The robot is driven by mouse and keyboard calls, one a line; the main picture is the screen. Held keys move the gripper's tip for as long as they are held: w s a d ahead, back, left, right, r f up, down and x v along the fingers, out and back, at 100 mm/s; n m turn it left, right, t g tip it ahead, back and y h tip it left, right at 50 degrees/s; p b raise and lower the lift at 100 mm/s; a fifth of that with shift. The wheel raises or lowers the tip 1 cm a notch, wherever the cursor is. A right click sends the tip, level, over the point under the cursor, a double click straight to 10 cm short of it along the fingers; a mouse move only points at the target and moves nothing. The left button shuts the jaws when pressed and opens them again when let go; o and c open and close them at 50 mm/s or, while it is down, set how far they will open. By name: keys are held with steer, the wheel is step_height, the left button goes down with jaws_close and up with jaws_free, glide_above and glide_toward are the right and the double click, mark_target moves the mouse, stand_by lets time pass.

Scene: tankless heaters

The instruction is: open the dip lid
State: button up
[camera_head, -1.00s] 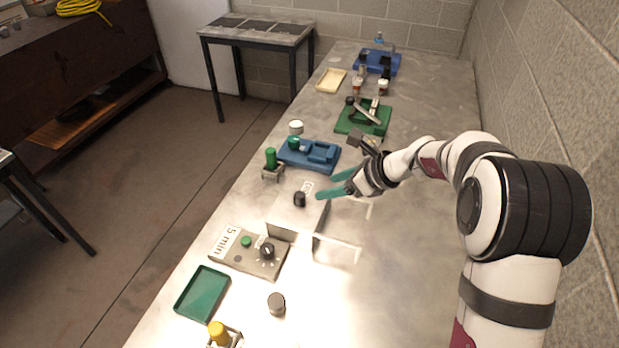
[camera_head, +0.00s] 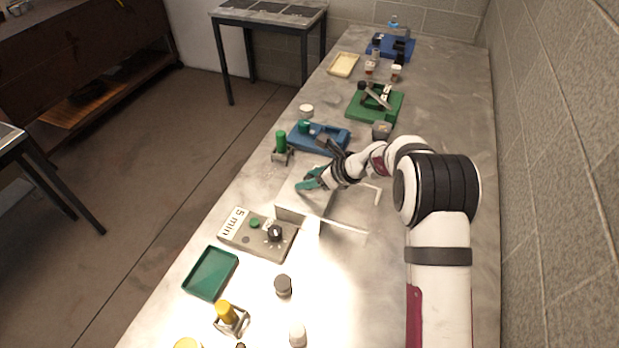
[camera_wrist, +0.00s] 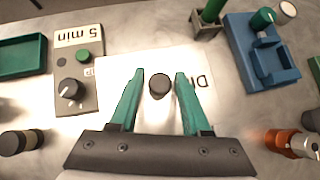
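The dip lid (camera_wrist: 117,72) is a pale flat plate with part of a dark label readable beside its round black knob (camera_wrist: 160,86). My gripper (camera_wrist: 160,73) has two teal fingers spread apart. In the wrist view the knob shows between them, with a gap on each side. In the head view my gripper (camera_head: 310,181) is over the lid. How far the fingertips reach down around the knob is unclear.
A "5 min" timer box (camera_head: 257,236) stands in front of the lid. A blue fixture (camera_head: 320,137) and a green bottle in a holder (camera_head: 281,146) stand behind it. A green tray (camera_head: 210,273) is at the front left. A wall runs along the right.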

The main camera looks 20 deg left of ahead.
jaws_close()
stand_by(1.1)
